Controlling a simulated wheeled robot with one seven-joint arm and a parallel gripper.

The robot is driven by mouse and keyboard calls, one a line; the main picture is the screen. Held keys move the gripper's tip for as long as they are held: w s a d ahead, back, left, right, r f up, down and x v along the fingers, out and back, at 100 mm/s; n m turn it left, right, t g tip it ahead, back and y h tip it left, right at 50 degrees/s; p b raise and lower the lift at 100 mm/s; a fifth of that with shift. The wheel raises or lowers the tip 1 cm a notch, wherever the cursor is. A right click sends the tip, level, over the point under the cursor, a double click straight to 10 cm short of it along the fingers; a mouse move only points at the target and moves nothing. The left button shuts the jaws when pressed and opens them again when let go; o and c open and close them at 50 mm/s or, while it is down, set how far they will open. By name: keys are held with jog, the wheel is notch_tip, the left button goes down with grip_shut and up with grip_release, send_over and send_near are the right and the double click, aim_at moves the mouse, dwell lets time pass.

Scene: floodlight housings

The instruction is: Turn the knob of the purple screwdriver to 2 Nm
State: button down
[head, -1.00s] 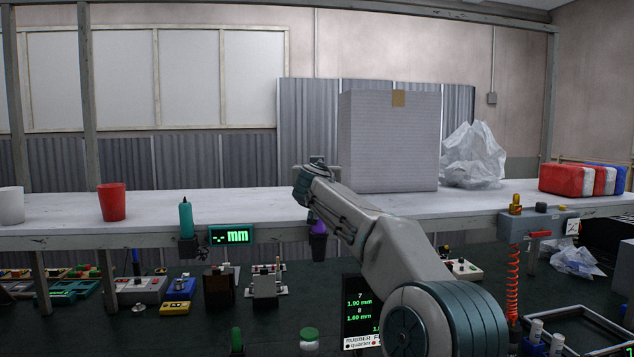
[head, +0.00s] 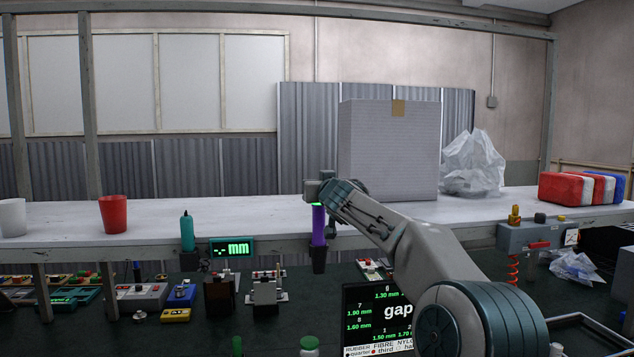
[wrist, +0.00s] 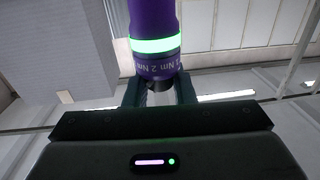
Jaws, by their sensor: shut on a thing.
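The purple screwdriver (head: 318,226) stands upright at the bench front edge, its lower end in a black holder (head: 319,262). A lit green ring shows near its top. My gripper (head: 316,190) is on its top end, where the knob is. In the wrist view, the screwdriver (wrist: 152,15) runs up out of frame. Its green ring (wrist: 155,45) glows, and a band beyond it carries marks that read "Nm" and "2 Nm". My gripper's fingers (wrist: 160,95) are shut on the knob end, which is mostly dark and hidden. I cannot tell which mark is set.
A teal screwdriver (head: 187,233) stands to the left beside a green "mm" display (head: 232,248). A red cup (head: 114,214) and a large grey box (head: 388,150) are on the white bench. A dark screen (head: 378,315) stands low in front.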

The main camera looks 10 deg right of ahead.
jog(key=shift+f, duration=0.1)
dwell(0.3)
jog(key=c, duration=1.3)
grip_release()
jog(key=shift+o, duration=0.2)
jog(key=shift+s, duration=0.15)
jog(key=s+d+p, duration=0.1)
jog(key=s, duration=1.2)
jog(key=shift+s+d, duration=0.15)
jog(key=shift+s, duration=0.1)
